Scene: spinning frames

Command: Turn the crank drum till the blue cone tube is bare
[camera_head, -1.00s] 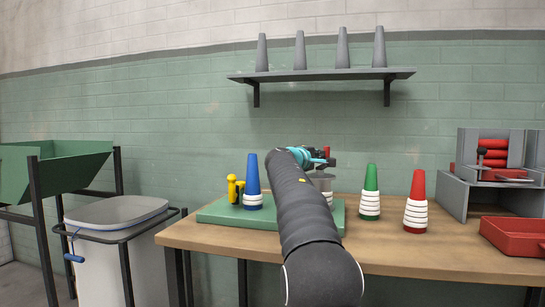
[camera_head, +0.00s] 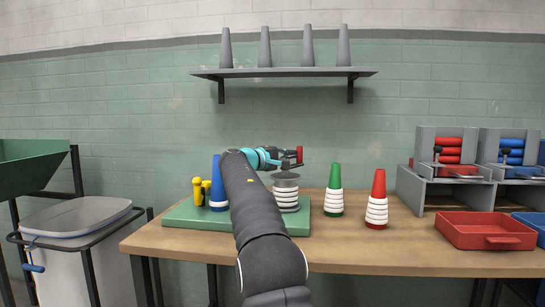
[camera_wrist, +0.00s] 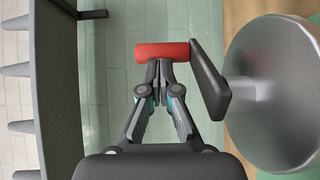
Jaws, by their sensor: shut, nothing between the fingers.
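The blue cone tube (camera_head: 217,171) stands upright on the green board (camera_head: 190,217), partly behind my arm, with white yarn around its base. The grey crank drum (camera_head: 286,181) stands to its right with white windings below its top. In the wrist view the drum's round top (camera_wrist: 275,90) is at the right, with a dark crank arm (camera_wrist: 210,80) beside it. The red crank handle (camera_head: 299,155) also shows in the wrist view (camera_wrist: 161,51), by the fingertips. My gripper (camera_wrist: 159,66) is shut and empty, its tips at the handle; whether they touch it is unclear.
Yellow posts (camera_head: 198,191) stand left of the blue cone. Green (camera_head: 335,177) and red (camera_head: 379,185) cones with white yarn stand right of the drum. A red tray (camera_head: 486,233) lies at the right, before grey racks. A shelf (camera_head: 284,72) with grey cones hangs above.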

